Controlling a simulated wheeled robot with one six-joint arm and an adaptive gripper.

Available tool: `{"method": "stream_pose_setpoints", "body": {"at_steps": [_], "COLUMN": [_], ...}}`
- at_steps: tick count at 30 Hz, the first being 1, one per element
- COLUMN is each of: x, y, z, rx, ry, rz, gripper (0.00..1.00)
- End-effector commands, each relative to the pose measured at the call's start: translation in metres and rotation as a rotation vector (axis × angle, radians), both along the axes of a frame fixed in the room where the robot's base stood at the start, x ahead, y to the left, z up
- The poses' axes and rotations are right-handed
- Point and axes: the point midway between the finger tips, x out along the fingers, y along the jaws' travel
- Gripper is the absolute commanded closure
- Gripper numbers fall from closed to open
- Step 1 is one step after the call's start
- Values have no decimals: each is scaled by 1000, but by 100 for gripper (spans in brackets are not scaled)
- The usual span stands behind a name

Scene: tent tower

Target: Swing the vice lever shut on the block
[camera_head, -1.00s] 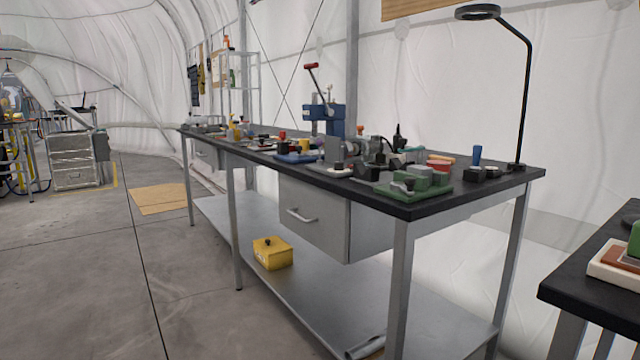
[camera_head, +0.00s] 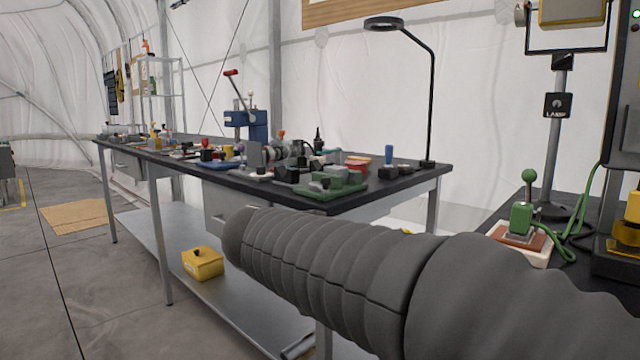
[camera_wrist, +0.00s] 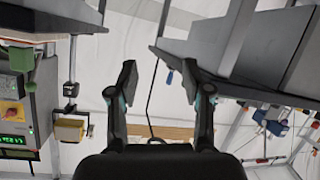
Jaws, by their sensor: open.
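A low green fixture (camera_head: 332,185), which looks like a vice, sits at the near corner of the long black-topped bench (camera_head: 420,178). Its lever and any block in it are too small to make out. A blue upright press-like tool (camera_head: 246,120) with a red-tipped lever (camera_head: 233,74) stands further back on the same bench. My gripper (camera_wrist: 157,80) is open and empty in the wrist view, with its two fingers spread apart, away from the bench tools. It does not show in the head view, where my dark ribbed arm crosses the lower foreground.
Several small tools crowd the bench top. A yellow box (camera_head: 203,263) sits on the lower shelf. A second table (camera_head: 575,262) at right holds a green-knobbed device (camera_head: 522,217). Floor is open at left.

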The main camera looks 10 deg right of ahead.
Motion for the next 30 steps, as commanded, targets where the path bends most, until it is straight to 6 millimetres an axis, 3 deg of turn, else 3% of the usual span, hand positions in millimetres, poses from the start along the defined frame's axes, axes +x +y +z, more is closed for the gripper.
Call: {"method": "stream_pose_setpoints", "body": {"at_steps": [1,4,9,12,17,30], "x": [19,44,65,70,81,140], "y": [19,47,81,87,79,24], "z": [14,43,72,79,81,81], "rx": [-24,-49,-59,-59,-59,-59], "ry": [-83,-253,-436,-477,-487,-483], "rz": [2,2,21,26,25,24], "gripper": [51,51,51,51,51,51]}}
